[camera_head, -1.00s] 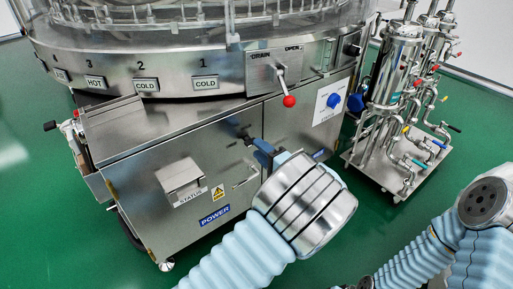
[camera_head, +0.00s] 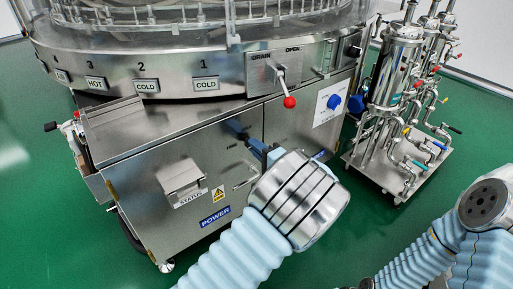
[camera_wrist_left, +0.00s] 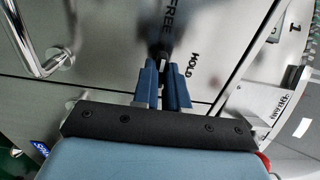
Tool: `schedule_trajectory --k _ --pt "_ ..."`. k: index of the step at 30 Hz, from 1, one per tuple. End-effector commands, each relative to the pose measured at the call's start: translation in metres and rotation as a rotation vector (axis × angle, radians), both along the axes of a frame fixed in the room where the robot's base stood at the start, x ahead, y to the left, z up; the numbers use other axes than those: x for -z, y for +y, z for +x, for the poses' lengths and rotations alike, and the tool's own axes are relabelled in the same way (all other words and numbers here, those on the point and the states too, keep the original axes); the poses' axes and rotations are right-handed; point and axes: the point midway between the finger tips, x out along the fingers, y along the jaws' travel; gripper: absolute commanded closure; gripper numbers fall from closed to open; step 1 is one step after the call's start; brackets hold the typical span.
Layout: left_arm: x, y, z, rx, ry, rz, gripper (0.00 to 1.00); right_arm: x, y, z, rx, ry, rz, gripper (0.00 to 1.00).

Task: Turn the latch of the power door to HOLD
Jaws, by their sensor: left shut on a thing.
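The power door (camera_head: 222,180) is a steel panel on the lower cabinet, with a blue POWER label. In the left wrist view, the dark latch (camera_wrist_left: 158,42) stands out from the panel, with the printed words FREE (camera_wrist_left: 173,18) and HOLD (camera_wrist_left: 193,65) beside it. My left gripper (camera_wrist_left: 163,66) has its two blue fingers shut on the latch, one on each side. In the head view, my left gripper (camera_head: 240,129) reaches the upper right part of the door, and its fingers hide most of the latch. My right arm shows at the right edge, but its gripper is out of view.
A door handle (camera_wrist_left: 45,62) is at the upper left of the wrist view. A filter stand (camera_head: 392,110) stands on the right. Green floor is open in front.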

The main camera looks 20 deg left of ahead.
Motion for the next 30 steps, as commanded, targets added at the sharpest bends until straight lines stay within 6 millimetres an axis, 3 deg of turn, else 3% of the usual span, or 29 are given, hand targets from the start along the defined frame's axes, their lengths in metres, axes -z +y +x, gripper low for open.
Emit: schedule_trajectory --k 11,30 --pt "-0.002 0.001 0.0 -0.002 0.099 0.076 1.0 -0.013 0.0 -0.001 -0.001 0.003 0.0 1.0" --pt "-0.003 0.001 0.0 -0.001 0.559 0.434 1.0 -0.062 -0.005 0.001 0.007 -0.007 -0.011 1.0"
